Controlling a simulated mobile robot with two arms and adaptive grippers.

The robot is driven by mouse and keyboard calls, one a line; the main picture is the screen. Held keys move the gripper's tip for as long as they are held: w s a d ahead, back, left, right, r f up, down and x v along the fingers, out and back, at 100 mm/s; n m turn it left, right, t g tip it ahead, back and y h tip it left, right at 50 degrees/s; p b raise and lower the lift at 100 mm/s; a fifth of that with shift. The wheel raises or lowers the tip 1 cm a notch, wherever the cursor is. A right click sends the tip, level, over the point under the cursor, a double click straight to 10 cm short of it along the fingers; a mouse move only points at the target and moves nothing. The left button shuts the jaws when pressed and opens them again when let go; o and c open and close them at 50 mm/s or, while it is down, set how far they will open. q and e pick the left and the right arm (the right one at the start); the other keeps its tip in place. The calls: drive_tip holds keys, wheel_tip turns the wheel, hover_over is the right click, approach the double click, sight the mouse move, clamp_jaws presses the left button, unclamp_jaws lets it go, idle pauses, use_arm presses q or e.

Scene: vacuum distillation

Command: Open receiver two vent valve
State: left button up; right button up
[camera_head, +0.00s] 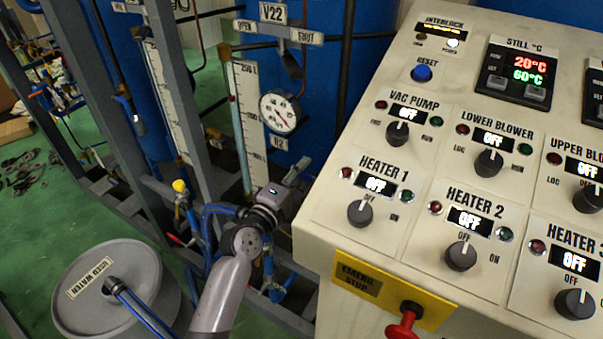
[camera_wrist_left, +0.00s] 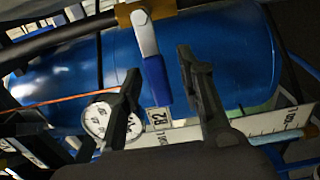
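The V22 valve has a lever (camera_head: 289,62) hanging down below a plate (camera_head: 276,32) marked OPEN at left and SHUT at right. The lever is nearer the SHUT side. In the left wrist view the lever's blue grip (camera_wrist_left: 156,80) hangs from a brass body (camera_wrist_left: 145,12), in front of the blue tank (camera_wrist_left: 232,55) with an R2 tag. My left gripper (camera_head: 296,178) is below the lever and the gauge. In its wrist view the two fingers (camera_wrist_left: 163,80) are spread, with the blue grip between them in the picture; contact is not visible. My right gripper is out of view.
A pressure gauge (camera_head: 281,112) and a level scale (camera_head: 246,115) are close above my left gripper. The control panel (camera_head: 330,208) stands close on the right, with a red emergency stop (camera_head: 403,327). A used-water drum (camera_head: 75,302) is at lower left.

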use_arm(q)
drive_tip(key=shift+c, duration=0.4)
clamp_jaws()
idle(0.4)
